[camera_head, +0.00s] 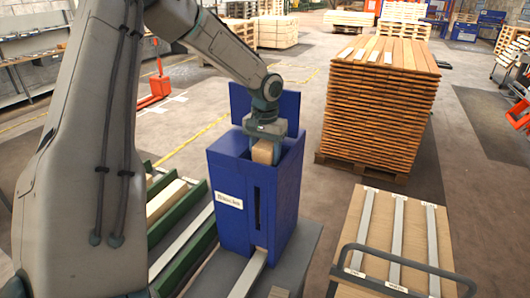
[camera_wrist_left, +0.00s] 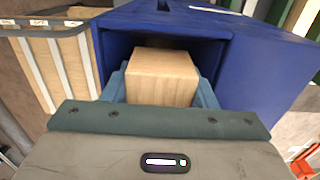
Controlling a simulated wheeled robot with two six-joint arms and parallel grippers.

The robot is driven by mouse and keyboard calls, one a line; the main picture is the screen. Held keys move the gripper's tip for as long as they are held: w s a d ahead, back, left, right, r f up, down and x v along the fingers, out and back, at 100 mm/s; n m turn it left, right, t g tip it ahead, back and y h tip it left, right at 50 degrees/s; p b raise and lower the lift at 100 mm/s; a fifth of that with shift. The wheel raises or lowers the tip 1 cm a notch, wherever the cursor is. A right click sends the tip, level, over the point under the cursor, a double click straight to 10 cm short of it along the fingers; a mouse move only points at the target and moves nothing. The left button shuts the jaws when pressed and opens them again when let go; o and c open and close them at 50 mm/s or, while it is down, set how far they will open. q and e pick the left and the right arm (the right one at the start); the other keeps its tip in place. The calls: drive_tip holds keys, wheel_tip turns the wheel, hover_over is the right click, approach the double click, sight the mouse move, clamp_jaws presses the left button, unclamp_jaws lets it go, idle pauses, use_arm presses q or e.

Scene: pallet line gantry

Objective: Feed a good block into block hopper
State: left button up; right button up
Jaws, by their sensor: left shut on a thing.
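The blue block hopper (camera_head: 232,215) stands upright in the middle of the head view, with a white label on its front and a raised blue panel behind its open top. My left gripper (camera_head: 265,140) reaches down into the hopper's open top. It is shut on a light wooden block (camera_head: 263,152). In the left wrist view the block (camera_wrist_left: 162,75) sits between the two finger pads, with the blue hopper walls (camera_wrist_left: 262,60) around it. The block's lower end and the hopper's inside are mostly hidden. My right gripper is in neither view.
Green-sided channels (camera_head: 185,222) holding pale wood lie left of the hopper. A wooden-topped cart (camera_head: 412,228) with white strips and a dark rail stands at the right. A tall stack of planks (camera_head: 380,100) on a pallet is behind. Grey floor lies between them.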

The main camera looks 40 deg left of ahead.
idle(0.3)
use_arm(q)
drive_tip(key=o, duration=1.1)
drive_tip(key=shift+c, duration=0.2)
drive_tip(key=shift+w+r+b, duration=0.25)
drive_tip(key=shift+r+b, duration=0.15)
drive_tip(key=shift+r, duration=0.05)
drive_tip(key=r+b, duration=0.1)
drive_tip(key=r, duration=0.1)
drive_tip(key=r+b, duration=0.1)
drive_tip(key=r, duration=0.5)
drive_tip(key=shift+s+r+b, duration=0.15)
drive_tip(key=shift+s+b, duration=0.2)
drive_tip(key=shift+b, duration=0.05)
drive_tip(key=shift+w+r, duration=0.15)
drive_tip(key=shift+r, duration=0.6)
